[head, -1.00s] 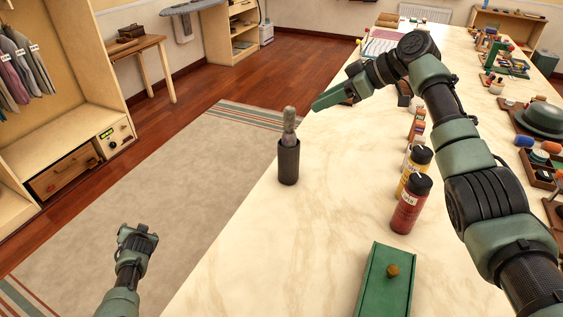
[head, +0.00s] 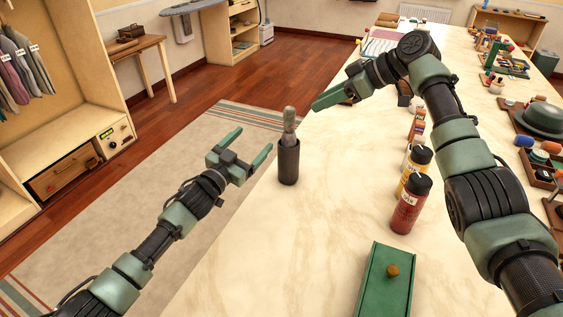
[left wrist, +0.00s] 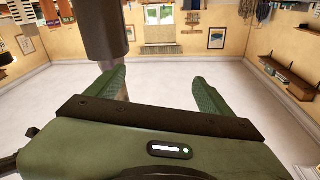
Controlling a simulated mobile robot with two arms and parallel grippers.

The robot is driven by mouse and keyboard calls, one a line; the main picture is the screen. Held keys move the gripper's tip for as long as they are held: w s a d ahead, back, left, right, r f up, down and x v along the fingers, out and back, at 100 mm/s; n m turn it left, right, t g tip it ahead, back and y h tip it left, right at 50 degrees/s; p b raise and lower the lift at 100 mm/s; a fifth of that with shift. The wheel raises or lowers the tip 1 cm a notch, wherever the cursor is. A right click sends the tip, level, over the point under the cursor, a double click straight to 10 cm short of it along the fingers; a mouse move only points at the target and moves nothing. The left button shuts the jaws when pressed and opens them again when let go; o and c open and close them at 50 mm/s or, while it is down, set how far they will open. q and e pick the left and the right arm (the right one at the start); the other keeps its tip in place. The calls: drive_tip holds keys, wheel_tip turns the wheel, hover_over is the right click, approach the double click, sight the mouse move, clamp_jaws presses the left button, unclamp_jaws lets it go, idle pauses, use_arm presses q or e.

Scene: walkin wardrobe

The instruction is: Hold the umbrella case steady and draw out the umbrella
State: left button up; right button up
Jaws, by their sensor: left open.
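The umbrella case (head: 288,165) is a dark upright cylinder on the pale table near its left edge. The umbrella (head: 289,122) stands in it, with its grey upper part showing above the rim; the rest is hidden inside. My left gripper (head: 254,138) is open and empty, just left of the case, its fingers pointing towards it without visible contact. In the left wrist view a dark cylinder (left wrist: 104,30), apparently the case, stands beyond the left finger. My right gripper (head: 320,104) is beyond and above the umbrella, to its right; its finger gap is not clear.
Red (head: 410,204) and yellow (head: 416,170) bottles stand right of the case. A green box (head: 385,285) with a knob lies at the near edge. The marble tabletop (head: 320,215) is clear between the case and these. More small items crowd the far right.

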sight(285, 158)
use_arm(q)
drive_tip(key=s+d+h, duration=0.1)
drive_tip(key=d, duration=0.1)
drive_tip(key=s+d+g, duration=0.1)
drive_tip(key=d, duration=0.1)
drive_tip(key=s+d+h, duration=0.1)
drive_tip(key=d, duration=0.1)
drive_tip(key=shift+s+d+m+g+h, duration=0.2)
drive_tip(key=shift+d+m+g+h, duration=0.1)
drive_tip(key=shift+d, duration=0.1)
drive_tip(key=f+n+y, duration=0.1)
drive_tip(key=w+d+f+n+y, duration=0.1)
drive_tip(key=f, duration=0.1)
drive_tip(key=w+d+f+n+t+y, duration=0.1)
drive_tip(key=f+y, duration=0.1)
drive_tip(key=shift+f+n, duration=0.2)
drive_tip(key=shift+n, duration=0.2)
drive_tip(key=x, duration=0.7)
drive_tip(key=shift+a, duration=0.2)
drive_tip(key=shift+w+d+f, duration=0.1)
drive_tip(key=shift+w+d, duration=0.2)
drive_tip(key=shift+w, duration=0.05)
drive_tip(key=c, duration=1.5)
